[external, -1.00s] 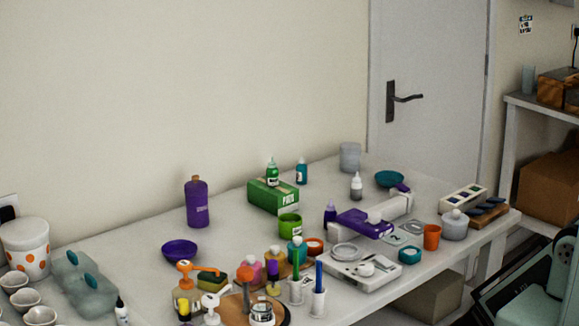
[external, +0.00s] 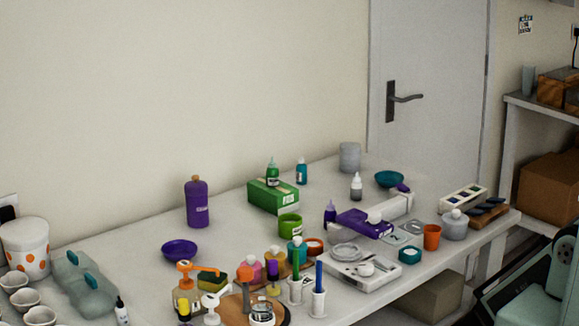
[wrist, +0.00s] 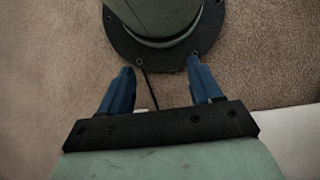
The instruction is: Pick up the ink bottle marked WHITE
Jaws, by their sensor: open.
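Several small dropper bottles stand on the white table; I cannot read WHITE on any of them. One white bottle with a dark cap (external: 122,311) stands at the table's front left in the external view. I cannot make out the gripper in the external view.
A green box (external: 273,197) with a green bottle on it and a purple box (external: 364,223) stand mid-table. Cups, jars and tools crowd the front middle. The table is clearer around the purple bottle (external: 197,204).

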